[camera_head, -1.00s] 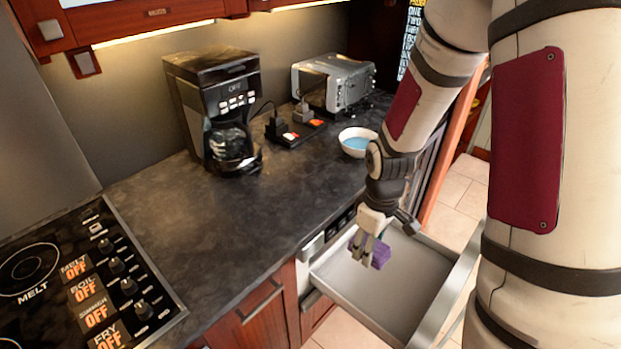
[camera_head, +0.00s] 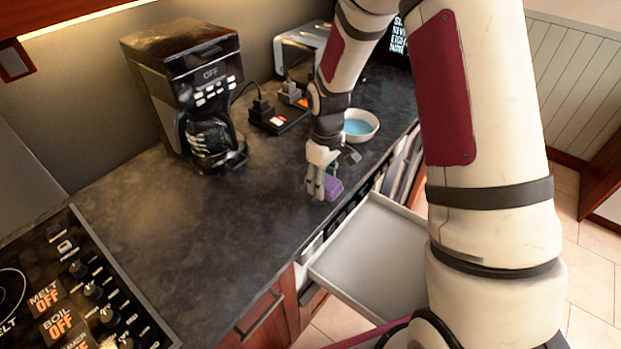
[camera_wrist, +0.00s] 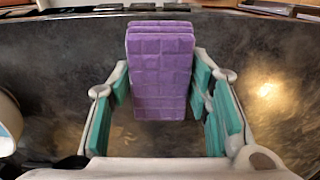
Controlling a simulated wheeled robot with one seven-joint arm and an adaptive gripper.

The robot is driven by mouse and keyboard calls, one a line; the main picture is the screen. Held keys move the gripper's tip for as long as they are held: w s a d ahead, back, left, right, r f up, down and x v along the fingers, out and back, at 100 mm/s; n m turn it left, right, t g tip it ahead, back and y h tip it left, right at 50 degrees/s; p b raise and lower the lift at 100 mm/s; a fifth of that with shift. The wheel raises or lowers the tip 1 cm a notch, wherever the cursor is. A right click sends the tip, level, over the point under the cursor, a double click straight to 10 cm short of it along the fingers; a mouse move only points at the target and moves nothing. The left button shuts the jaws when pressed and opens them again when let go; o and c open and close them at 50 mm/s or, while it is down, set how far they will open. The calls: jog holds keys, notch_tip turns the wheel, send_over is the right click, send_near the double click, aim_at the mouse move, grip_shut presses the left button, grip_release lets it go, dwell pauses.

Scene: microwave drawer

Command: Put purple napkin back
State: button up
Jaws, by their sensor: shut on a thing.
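The purple napkin (camera_head: 333,188) is a folded block with a grid pattern. It stands upright between the teal-padded fingers in the wrist view (camera_wrist: 160,75). My gripper (camera_head: 321,190) is shut on it, over the counter near its front edge, just left of the open drawer in the head view. My gripper also shows in the wrist view (camera_wrist: 163,115). I cannot tell whether the napkin touches the counter. The open drawer (camera_head: 372,255) looks empty where it shows; my arm hides its right part.
A white bowl (camera_head: 372,117) with blue contents stands behind my gripper on the dark counter (camera_head: 210,235). A coffee maker (camera_head: 185,90) stands at the back left. A stove panel (camera_head: 75,290) is at the lower left. The counter's middle is clear.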

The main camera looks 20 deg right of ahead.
jog(key=w, duration=0.1)
jog(key=w+a, duration=0.1)
jog(key=w, duration=0.3)
jog(key=shift+a+f, duration=0.25)
jog(key=shift+a, duration=0.15)
jog(key=shift+f+p, duration=0.55)
jog(key=shift+f, duration=1.25)
jog(key=shift+f, duration=0.1)
jog(key=o, duration=1.2)
